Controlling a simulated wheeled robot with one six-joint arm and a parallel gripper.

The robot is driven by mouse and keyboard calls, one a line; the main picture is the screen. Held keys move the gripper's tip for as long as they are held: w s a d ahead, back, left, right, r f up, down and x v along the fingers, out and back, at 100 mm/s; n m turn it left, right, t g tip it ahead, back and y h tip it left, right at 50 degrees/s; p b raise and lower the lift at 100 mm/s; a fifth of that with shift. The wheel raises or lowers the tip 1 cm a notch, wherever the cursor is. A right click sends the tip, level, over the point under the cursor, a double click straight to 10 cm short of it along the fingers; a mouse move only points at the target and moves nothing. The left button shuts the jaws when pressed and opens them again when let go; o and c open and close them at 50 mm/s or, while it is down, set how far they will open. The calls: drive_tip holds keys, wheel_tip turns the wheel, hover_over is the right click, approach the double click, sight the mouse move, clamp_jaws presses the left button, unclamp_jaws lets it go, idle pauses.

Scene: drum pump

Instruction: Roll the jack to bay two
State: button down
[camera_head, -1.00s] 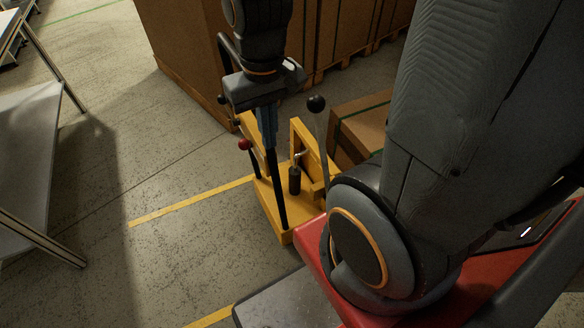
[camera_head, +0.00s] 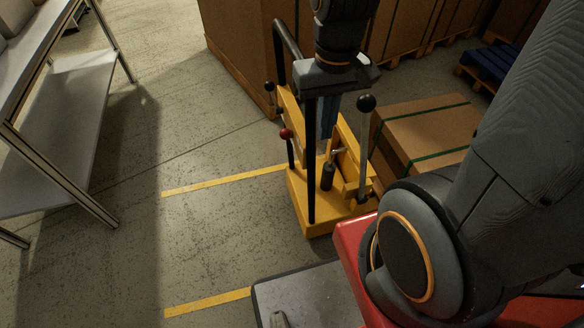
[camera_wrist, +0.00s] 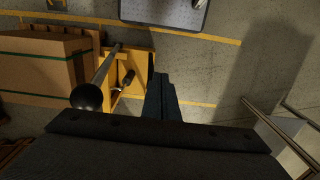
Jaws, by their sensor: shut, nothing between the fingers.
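The yellow jack (camera_head: 306,214) stands upright on the concrete floor. A black tube handle (camera_head: 311,165) rises from it, along with a ball-topped lever (camera_head: 364,150), a red-knobbed lever (camera_head: 286,134) and a small dark cylinder (camera_head: 328,177). My gripper (camera_head: 329,128) points down above the jack, its bluish fingers shut and empty, close to the tube handle; I cannot tell whether they touch it. In the wrist view, my gripper (camera_wrist: 160,82) shows beside the jack's yellow frame (camera_wrist: 137,68), with the black ball knob (camera_wrist: 87,97) to the left.
Yellow floor lines (camera_head: 225,180) lie left of the jack, with bare floor between them; no bay number is readable. A strapped carton (camera_head: 425,125) stands close to its right. Large cartons (camera_head: 240,50) stand behind. A metal table (camera_head: 62,120) is at the left.

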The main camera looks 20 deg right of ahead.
drive_tip(key=c, duration=2.5)
unclamp_jaws()
drive_tip(key=o, duration=0.7)
drive_tip(key=shift+o, duration=1.3)
drive_tip(key=shift+w+r, duration=0.1)
drive_tip(key=shift+r, duration=0.05)
drive_tip(key=t+h+p, duration=0.2)
drive_tip(key=t+p, duration=0.3)
drive_tip(key=p, duration=0.2)
approach(290, 41)
drive_tip(key=w+f, duration=0.1)
drive_tip(key=shift+x, duration=3.9)
drive_tip(key=shift+s+d, duration=0.15)
clamp_jaws()
